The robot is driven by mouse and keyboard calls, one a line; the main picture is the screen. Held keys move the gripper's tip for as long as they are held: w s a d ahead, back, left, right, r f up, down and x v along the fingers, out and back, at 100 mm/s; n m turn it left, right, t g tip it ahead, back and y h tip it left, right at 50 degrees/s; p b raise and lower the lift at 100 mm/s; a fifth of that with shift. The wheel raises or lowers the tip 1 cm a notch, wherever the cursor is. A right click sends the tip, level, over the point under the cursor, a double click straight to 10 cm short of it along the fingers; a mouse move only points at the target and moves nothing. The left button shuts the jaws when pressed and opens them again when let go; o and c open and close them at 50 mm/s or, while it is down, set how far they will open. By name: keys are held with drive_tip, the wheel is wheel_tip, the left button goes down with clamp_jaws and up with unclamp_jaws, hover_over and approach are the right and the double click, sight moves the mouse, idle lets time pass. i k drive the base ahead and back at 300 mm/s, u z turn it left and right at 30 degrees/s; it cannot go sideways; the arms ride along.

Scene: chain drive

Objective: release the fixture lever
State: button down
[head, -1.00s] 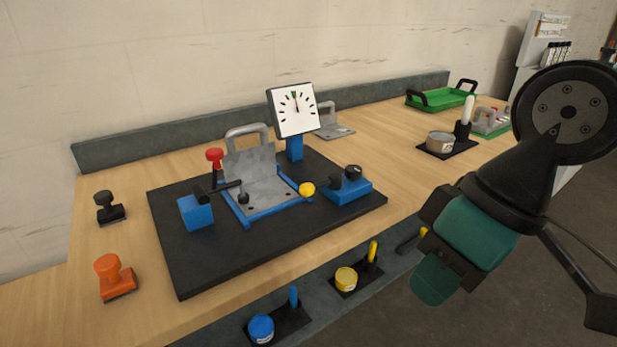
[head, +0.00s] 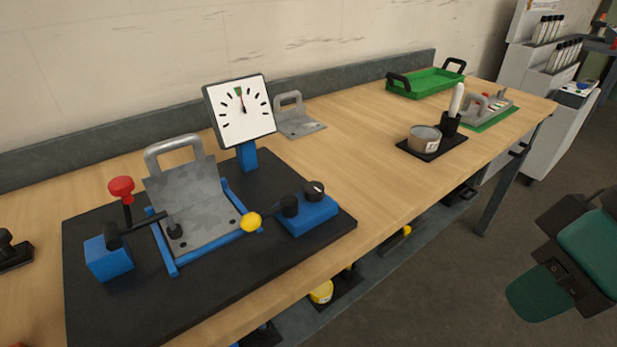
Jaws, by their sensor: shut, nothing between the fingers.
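The fixture (head: 168,260) is a blue frame on a black board, holding a grey plate (head: 196,205) with a loop handle. At its left is a blue block (head: 108,258) with a black bar (head: 142,226) reaching over the plate, its dark tip at the plate's lower left. A red knob (head: 121,187) stands on an upright black rod by that block. At the right, a blue block (head: 306,214) carries black knobs, and a yellow ball (head: 251,222) sits by the frame's corner. Which part is the lever is unclear. Only part of my arm shows at right; I cannot make out my gripper.
A dial gauge (head: 239,109) on a blue post stands behind the fixture. A grey handled bracket (head: 297,118), a green tray (head: 425,83) and a tin (head: 424,138) on a black base stand farther right. Bare wood (head: 360,140) lies between. A shelf with yellow items is below the front edge.

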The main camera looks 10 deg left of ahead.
sight(288, 206)
drive_tip(key=i, duration=0.85)
drive_tip(key=u, duration=0.6)
